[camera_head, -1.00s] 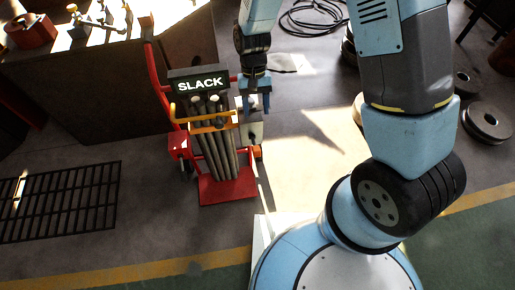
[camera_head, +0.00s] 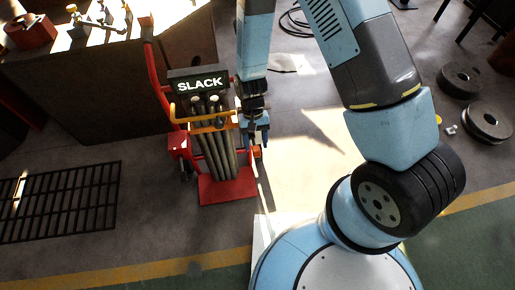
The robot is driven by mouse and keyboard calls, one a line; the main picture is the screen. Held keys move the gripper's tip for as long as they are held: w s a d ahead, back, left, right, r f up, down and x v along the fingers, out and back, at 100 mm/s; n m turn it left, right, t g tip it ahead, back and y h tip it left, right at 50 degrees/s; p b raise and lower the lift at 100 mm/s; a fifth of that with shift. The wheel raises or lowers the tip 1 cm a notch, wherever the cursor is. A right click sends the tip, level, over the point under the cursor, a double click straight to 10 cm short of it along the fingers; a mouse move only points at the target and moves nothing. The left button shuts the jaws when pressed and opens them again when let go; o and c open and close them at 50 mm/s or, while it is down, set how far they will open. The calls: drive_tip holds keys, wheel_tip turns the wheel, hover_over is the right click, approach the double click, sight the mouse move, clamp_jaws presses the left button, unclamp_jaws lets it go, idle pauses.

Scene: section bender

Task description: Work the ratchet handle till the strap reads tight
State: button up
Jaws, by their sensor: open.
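The sign (camera_head: 200,84) at the top of the red rack reads SLACK. Below it, several dark bars (camera_head: 216,150) stand in the rack, with an orange-yellow strap (camera_head: 214,123) around their front. A small red-orange part (camera_head: 257,152) sits at the rack's right side, partly behind my gripper. I cannot tell the ratchet handle apart there. My gripper (camera_head: 257,138) is open and points down at the right side of the rack, close to that part. Whether it touches anything is not clear.
The rack's red base (camera_head: 227,189) stands on the floor. A dark bench (camera_head: 100,85) is behind it to the left, and a black floor grate (camera_head: 60,200) lies at the left. Round discs (camera_head: 486,122) lie at the right. The sunlit floor right of the rack is clear.

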sight(257, 148)
drive_tip(key=shift+x, duration=1.65)
clamp_jaws()
drive_tip(key=shift+d, duration=0.15)
